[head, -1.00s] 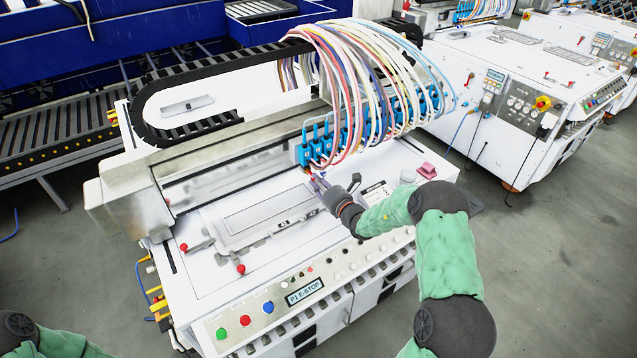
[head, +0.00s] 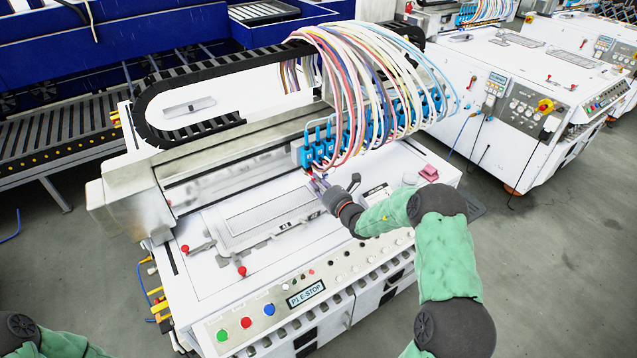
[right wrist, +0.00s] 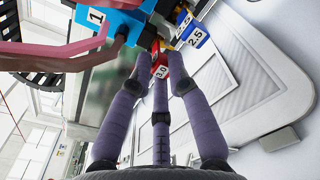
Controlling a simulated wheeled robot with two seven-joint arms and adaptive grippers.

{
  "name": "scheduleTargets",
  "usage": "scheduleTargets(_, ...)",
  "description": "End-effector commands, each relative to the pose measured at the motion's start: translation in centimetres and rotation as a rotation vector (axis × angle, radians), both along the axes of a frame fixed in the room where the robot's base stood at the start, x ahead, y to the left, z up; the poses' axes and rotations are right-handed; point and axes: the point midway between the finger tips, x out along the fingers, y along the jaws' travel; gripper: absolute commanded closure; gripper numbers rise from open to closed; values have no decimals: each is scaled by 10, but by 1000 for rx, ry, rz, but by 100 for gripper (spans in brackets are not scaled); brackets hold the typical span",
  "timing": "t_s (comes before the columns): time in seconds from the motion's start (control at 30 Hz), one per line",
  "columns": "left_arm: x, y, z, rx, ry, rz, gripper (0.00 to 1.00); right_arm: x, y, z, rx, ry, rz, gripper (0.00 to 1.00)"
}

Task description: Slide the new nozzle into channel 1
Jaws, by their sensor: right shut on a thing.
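The new nozzle (right wrist: 160,70) is a red block labelled 3.0, seen in the right wrist view. My right gripper (right wrist: 160,84) is shut on it, with three purple-grey fingers around it. Channel 1 (right wrist: 97,17) is the blue block marked 1 at the top left of that view, just above the nozzle. I cannot tell whether the nozzle touches or sits in its underside. In the head view my right gripper (head: 316,182) is under the near-left end of the blue channel row (head: 315,150). My left gripper is out of view.
A yellow nozzle and a blue nozzle labelled 2.5 (right wrist: 194,37) sit close beside the held one. Coloured hoses (head: 355,75) arch above the channels. A framed fixture (head: 270,208) lies on the white machine top below. A pink block (head: 428,172) lies to the right.

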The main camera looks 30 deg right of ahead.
Motion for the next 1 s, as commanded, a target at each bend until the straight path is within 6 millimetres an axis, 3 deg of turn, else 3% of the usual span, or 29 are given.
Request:
scheduleTargets(0.97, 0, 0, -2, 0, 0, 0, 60, 0, 0, -4, 0, -1, 0, 100)
scheduleTargets(1.0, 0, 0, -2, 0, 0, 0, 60, 0, 0, -4, 0, -1, 0, 70)
